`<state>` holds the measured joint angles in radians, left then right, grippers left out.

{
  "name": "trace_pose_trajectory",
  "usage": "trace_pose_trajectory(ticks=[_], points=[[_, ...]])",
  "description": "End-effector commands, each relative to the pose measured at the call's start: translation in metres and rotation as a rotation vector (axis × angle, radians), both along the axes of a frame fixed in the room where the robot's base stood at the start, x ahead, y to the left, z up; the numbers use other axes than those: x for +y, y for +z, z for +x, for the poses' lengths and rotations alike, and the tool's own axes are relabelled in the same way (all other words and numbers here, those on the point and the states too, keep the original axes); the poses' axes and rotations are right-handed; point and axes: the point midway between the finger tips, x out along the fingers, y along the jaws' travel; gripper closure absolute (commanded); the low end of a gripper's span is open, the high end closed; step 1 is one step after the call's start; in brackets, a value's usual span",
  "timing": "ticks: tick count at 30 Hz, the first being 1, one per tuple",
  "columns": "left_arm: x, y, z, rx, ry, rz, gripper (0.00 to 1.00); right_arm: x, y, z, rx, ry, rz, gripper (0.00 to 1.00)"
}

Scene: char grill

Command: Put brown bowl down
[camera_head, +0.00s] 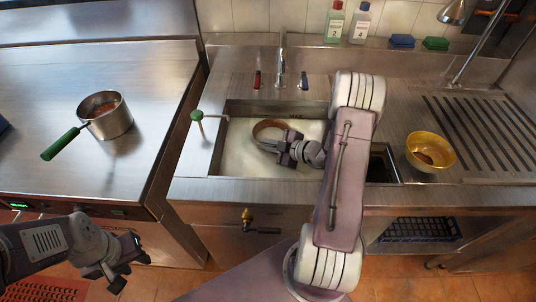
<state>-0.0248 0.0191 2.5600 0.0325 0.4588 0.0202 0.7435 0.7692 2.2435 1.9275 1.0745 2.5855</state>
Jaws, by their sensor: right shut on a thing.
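The brown bowl (258,129) is in the sink basin (235,160), near its middle. Its tan-brown rim shows as a curved band, and its right side is hidden behind my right gripper (278,150). My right gripper reaches into the sink from the right and is shut on the bowl. I cannot tell whether the bowl touches the sink floor. My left gripper (125,272) is low at the left, in front of the counter, empty, with its fingers apart.
A yellow bowl (430,165) with something brown inside stands right of the sink. A pot (107,122) with a green handle is on the left counter. A faucet (281,65) stands behind the sink, with bottles and sponges on the back ledge.

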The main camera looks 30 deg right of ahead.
Motion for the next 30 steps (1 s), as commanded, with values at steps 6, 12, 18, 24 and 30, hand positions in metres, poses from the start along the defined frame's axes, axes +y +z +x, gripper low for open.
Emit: trace_pose_trajectory(ticks=[6, 12, 18, 24, 30], points=[[0.0, -0.012, 0.0, 0.0, 0.0, 0.0, 0.64, 0.001, -0.035, 0.0, 0.003, 0.001, 0.002, 1.0], [0.0, -0.011, 0.0, 0.0, 0.0, 0.0, 0.64, 0.0, -0.036, 0.0, 0.0, 0.0, -0.001, 1.0], [0.0, -0.012, 0.0, 0.0, 0.0, 0.0, 0.64, 0.0, -0.04, 0.0, 0.002, 0.0, 0.0, 0.89], [0.0, -0.012, 0.0, 0.0, 0.0, 0.0, 0.64, 0.0, -0.04, 0.0, 0.001, 0.0, -0.001, 0.7], [0.0, -0.01, 0.0, 0.0, 0.0, 0.0, 0.64, 0.0, -0.036, 0.0, 0.001, 0.001, 0.0, 0.7]])
